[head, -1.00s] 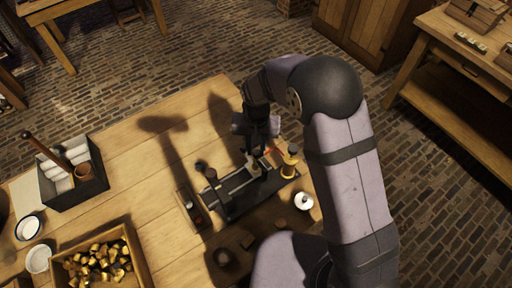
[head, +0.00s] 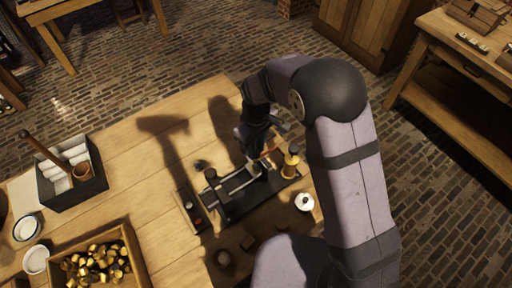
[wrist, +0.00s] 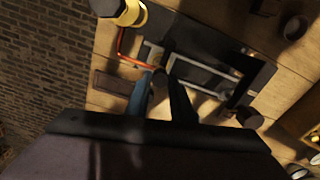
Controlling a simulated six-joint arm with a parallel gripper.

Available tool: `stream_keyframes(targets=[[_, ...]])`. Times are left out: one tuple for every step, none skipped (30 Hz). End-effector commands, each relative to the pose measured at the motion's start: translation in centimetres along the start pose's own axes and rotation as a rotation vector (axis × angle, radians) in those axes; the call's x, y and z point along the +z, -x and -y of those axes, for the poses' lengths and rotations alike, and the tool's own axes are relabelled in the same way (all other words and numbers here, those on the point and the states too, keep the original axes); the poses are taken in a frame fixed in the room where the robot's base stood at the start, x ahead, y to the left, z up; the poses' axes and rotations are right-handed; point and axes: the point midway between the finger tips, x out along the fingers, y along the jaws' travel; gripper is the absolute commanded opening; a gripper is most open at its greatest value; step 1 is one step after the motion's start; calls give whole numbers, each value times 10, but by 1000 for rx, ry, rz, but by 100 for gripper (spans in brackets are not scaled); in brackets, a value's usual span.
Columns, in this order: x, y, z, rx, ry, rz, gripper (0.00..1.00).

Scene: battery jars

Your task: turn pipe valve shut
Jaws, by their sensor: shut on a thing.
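A dark rig plate (head: 247,197) lies near the right edge of the wooden table, with grey pipes (wrist: 205,72) on it. My gripper (head: 254,152) is over the plate's far side, tilted. In the wrist view, its two dark fingers (wrist: 163,88) are close together around a small dark knob-like part (wrist: 159,76), which seems to be the valve handle. The fingers hide most of it, so its angle is unclear. A red-orange strip (wrist: 121,44) runs beside it. A yellow and black cylinder (head: 290,163) stands at the plate's right end.
A narrow dark strip with small buttons (head: 190,208) lies left of the plate. A white-topped round piece (head: 304,202) is at its front right. A wooden box of brass pieces (head: 140,262) and a black caddy (head: 72,198) stand left.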

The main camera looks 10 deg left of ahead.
Motion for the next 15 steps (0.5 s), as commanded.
stream_keyframes(targets=[[-1, 1, 0, 2, 40, -4, 0], [-1, 1, 0, 2, 66, -4, 0], [-1, 1, 0, 2, 100, -4, 0], [-1, 1, 0, 2, 124, -4, 0], [-1, 1, 0, 2, 147, -4, 0], [-1, 1, 0, 2, 176, -4, 0], [-1, 1, 0, 2, 196, -4, 0], [-1, 1, 0, 2, 217, -4, 0], [-1, 1, 0, 2, 241, -4, 0], [-1, 1, 0, 2, 258, -4, 0], [-1, 1, 0, 2, 274, -4, 0], [-1, 1, 0, 2, 293, -4, 0], [-1, 1, 0, 2, 306, -4, 0], [-1, 1, 0, 2, 317, -4, 0], [-1, 1, 0, 2, 332, -4, 0]])
